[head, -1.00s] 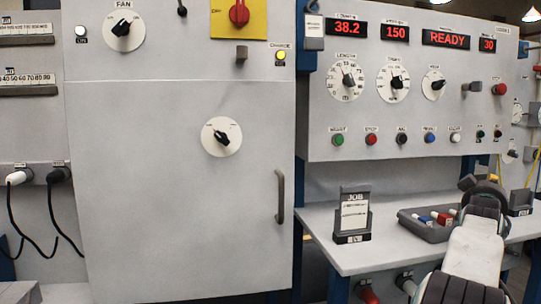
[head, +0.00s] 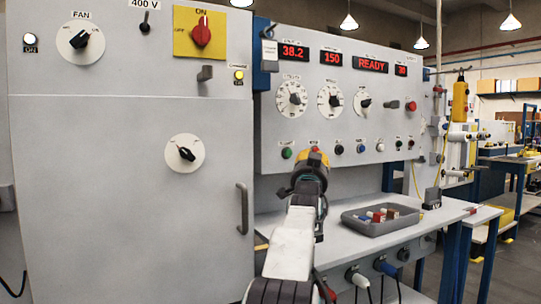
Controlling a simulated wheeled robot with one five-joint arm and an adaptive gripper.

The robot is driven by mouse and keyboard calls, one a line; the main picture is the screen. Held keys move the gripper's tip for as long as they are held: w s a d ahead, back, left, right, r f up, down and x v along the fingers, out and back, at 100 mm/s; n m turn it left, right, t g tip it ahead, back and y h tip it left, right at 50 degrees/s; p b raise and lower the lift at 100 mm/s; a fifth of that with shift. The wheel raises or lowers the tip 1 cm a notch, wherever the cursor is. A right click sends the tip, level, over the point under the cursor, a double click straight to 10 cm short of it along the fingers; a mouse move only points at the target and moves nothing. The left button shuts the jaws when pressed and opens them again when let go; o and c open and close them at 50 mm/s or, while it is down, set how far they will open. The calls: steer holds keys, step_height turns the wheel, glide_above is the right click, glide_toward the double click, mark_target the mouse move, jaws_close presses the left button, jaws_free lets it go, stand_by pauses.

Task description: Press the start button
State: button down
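The green button (head: 287,153), the leftmost in the button row on the control panel, is uncovered; its small label is too blurred to read. My gripper (head: 314,160) is raised in front of the panel, just right of the green button in the picture and overlapping the area of the red button (head: 315,149). I see it from behind, so its fingers are mostly hidden and I cannot tell whether they are open or shut. Contact with the panel cannot be made out. The display (head: 370,63) reads READY.
Black (head: 339,149), blue (head: 361,148) and white (head: 380,147) buttons continue the row rightward. Dials sit above. A grey tray (head: 364,226) with small blocks lies on the bench below. A grey cabinet (head: 100,210) with a protruding handle (head: 242,208) stands left.

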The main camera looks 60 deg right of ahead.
steer(key=shift+s+r+m, duration=0.1)
steer(key=shift+r+m, duration=0.1)
steer(key=shift+m, duration=1)
steer(key=shift+s+r+m, duration=0.1)
steer(key=shift+r+m, duration=0.05)
steer(key=shift+m, duration=1.05)
